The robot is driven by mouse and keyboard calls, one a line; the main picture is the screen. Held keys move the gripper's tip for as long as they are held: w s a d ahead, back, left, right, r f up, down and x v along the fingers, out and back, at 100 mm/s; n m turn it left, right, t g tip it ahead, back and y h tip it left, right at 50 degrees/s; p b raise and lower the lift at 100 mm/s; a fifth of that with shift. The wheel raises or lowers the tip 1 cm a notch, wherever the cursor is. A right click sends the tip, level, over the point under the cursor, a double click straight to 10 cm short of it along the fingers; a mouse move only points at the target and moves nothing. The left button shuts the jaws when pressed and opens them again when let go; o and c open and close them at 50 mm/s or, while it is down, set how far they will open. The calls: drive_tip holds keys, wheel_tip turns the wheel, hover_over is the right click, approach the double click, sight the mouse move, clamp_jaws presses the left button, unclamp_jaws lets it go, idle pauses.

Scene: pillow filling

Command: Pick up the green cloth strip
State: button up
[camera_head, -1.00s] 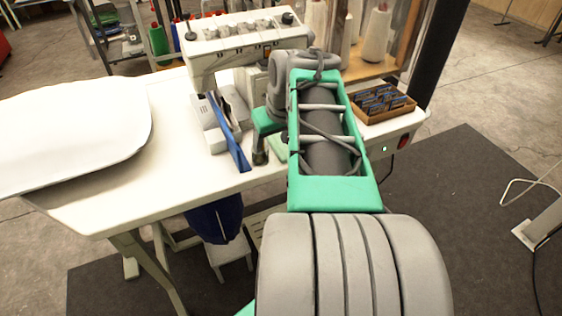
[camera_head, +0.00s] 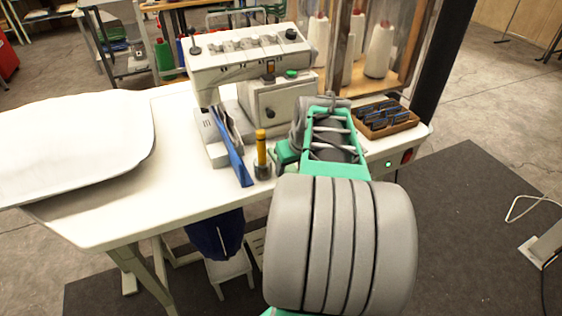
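I cannot make out a green cloth strip for certain. The clear green surfaces near the machine look like parts of my own arm. A blue strip (camera_head: 236,163) lies on the front of the white sewing machine (camera_head: 250,62) and hangs toward the table's front edge. My arm reaches over the right part of the table. A green part at its far end (camera_head: 284,155) shows beside a yellow cylinder in a dark holder (camera_head: 261,150). My gripper's fingers are hidden behind the arm, so neither their opening nor anything in them shows.
The white table (camera_head: 160,200) has a large white pillow-like piece (camera_head: 75,140) on its left. A brown box of dark blue items (camera_head: 385,120) sits at the right end. Thread cones (camera_head: 380,50) stand behind. Bare tabletop lies between the white piece and the machine.

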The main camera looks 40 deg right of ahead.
drive_tip(key=c, duration=0.9)
